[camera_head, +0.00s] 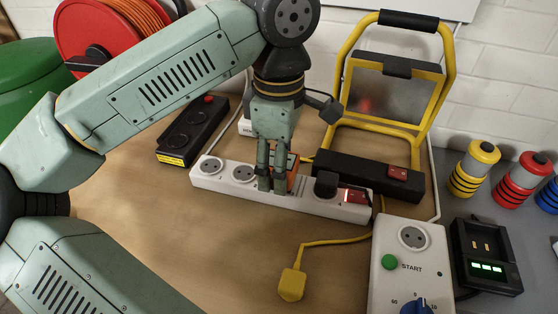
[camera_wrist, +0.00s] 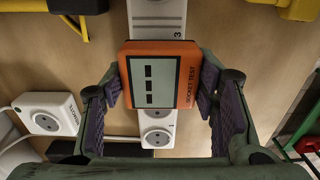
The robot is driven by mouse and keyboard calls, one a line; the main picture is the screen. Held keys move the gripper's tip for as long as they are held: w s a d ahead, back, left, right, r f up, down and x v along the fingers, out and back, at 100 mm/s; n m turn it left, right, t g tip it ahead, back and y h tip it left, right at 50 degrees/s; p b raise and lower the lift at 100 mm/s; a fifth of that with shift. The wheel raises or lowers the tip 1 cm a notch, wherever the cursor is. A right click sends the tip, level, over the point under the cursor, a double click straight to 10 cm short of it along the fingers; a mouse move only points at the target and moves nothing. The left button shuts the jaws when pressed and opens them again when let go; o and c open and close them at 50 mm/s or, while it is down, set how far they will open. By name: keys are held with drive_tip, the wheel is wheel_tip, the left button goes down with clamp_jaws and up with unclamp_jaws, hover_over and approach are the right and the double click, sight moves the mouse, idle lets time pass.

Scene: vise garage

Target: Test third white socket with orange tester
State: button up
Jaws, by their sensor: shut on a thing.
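My gripper (camera_head: 272,185) is shut on the orange tester (camera_head: 293,174), with a finger on each side of it. In the wrist view the tester (camera_wrist: 187,75) shows a grey screen with three dark dashes and the words "SOCKET TEST". It is over the white power strip (camera_head: 222,188), at the third socket position from the left in the head view. The tester hides that socket; I cannot tell whether it is plugged in. Two empty white sockets show left of my gripper, and a black plug (camera_head: 326,184) sits to its right. The strip's red switch (camera_head: 354,196) is at its right end.
A yellow work lamp (camera_head: 447,75) stands behind. A yellow plug (camera_head: 292,284) and a white START box (camera_head: 409,264) are in front.

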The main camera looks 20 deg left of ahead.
drive_tip(key=shift+f+b, duration=0.55)
drive_tip(key=shift+f, duration=0.1)
drive_tip(key=o, duration=1.8)
wheel_tip(320, 180, up, 8)
drive_tip(key=shift+f, duration=0.2)
